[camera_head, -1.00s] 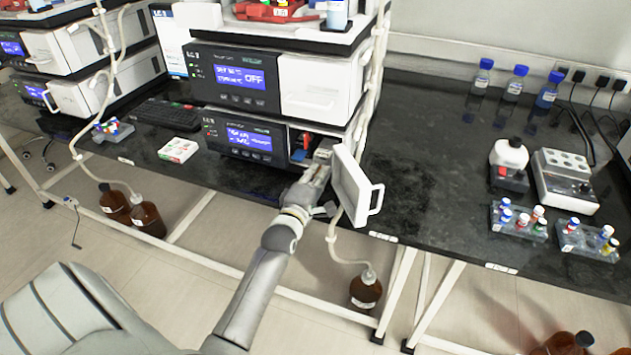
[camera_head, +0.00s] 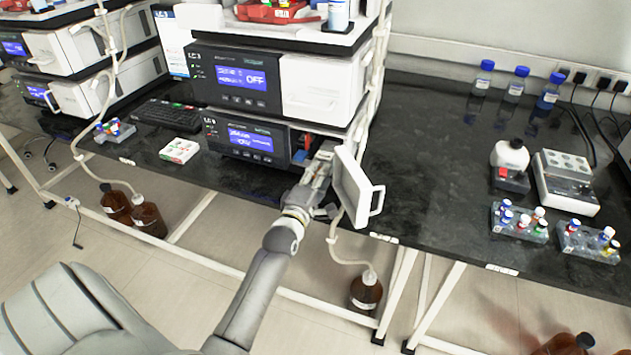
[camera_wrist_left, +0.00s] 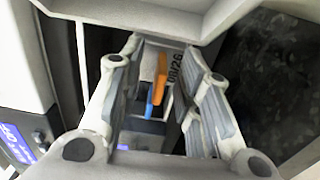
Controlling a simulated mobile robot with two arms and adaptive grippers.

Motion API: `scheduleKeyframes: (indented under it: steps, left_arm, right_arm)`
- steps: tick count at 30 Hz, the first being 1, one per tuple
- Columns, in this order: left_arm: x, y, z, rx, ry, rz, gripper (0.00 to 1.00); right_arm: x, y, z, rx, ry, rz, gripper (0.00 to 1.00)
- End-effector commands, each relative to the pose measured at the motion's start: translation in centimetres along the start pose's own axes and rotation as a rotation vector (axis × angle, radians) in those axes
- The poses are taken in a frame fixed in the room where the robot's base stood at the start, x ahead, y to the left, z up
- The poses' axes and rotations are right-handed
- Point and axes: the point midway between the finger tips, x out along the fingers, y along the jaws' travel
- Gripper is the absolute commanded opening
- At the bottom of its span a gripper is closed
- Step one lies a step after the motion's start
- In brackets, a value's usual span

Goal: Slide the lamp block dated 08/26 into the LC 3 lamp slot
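The lamp block dated 08/26 (camera_wrist_left: 175,68) shows in the left wrist view, between and just beyond my left fingertips. Its dark date print reads sideways, beside an orange part and a blue part. My left gripper (camera_wrist_left: 163,52) has its fingers spread, with a gap between the pads; contact with the block is hard to judge. In the head view my left gripper (camera_head: 322,162) reaches into the opening at the right of the lower LC 3 unit (camera_head: 245,140), beside its open white door (camera_head: 355,188). The block's seating is hidden there. My right gripper is out of view.
The upper LC 3 unit (camera_head: 235,78) reads OFF and has a closed white door. A keyboard (camera_head: 165,115) and a white box (camera_head: 180,151) lie to the left. Vial racks (camera_head: 520,222) stand on the right.

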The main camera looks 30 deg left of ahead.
Motion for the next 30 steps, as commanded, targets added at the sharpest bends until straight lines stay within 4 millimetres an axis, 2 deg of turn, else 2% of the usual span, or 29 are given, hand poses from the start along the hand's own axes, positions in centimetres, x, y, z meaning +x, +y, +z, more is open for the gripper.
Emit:
scheduleKeyframes:
  steps: [5, 18, 24, 30]
  left_arm:
    - [-1.7, -0.1, 0.0, -0.001, 0.000, -0.001, 0.32]
    - [-9.7, 0.0, 0.0, 0.000, 0.000, 0.000, 0.32]
    - [-11.5, 0.1, 0.0, 0.000, 0.000, 0.003, 0.32]
    - [-11.9, 0.1, 0.0, 0.000, 0.000, 0.003, 0.32]
  right_arm:
    - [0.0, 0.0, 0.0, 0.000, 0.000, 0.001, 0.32]
    - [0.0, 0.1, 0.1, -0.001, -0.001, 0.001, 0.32]
    - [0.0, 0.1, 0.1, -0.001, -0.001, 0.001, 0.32]
    - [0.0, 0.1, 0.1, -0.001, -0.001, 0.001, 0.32]
